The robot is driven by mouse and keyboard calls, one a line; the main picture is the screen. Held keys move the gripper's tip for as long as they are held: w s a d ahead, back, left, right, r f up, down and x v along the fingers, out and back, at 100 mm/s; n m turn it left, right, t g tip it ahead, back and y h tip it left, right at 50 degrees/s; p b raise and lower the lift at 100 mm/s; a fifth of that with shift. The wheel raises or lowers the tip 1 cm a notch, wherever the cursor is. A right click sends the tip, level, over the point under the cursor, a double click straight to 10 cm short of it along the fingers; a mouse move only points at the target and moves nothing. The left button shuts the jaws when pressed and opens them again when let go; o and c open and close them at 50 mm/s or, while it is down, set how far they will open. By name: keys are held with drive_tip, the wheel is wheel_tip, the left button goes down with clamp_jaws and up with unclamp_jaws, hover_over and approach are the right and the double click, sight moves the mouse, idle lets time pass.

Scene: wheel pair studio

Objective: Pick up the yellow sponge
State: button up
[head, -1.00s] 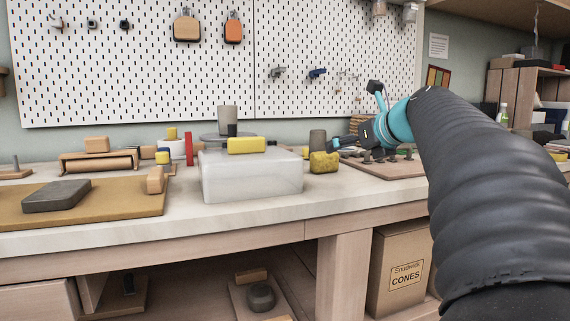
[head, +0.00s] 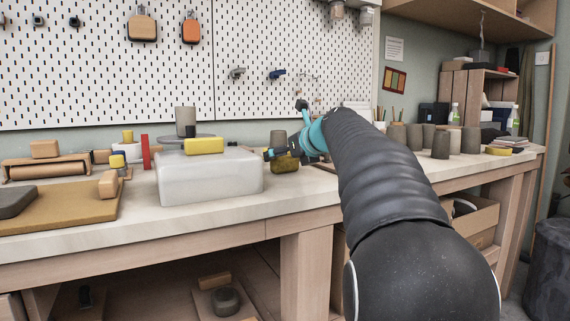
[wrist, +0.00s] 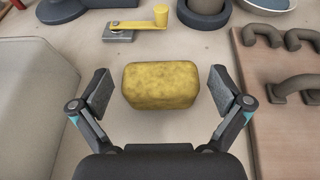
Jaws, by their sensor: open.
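The yellow sponge (wrist: 160,85) is a rough, mottled block with rounded edges, lying on the worktop. In the wrist view it sits between the two spread fingers of my gripper (wrist: 161,92), with a gap on each side. In the head view the sponge (head: 285,165) is beside the right end of a pale box, and my gripper (head: 281,151) is right at it, partly covering it. My gripper is open and holds nothing.
The pale box (head: 210,182) stands close on the left, with a smooth yellow block (head: 204,146) on top. In the wrist view a yellow-knobbed crank (wrist: 136,27) lies behind the sponge, and a wooden board with dark handles (wrist: 270,105) is at right.

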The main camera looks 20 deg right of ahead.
drive_tip(key=c, duration=1)
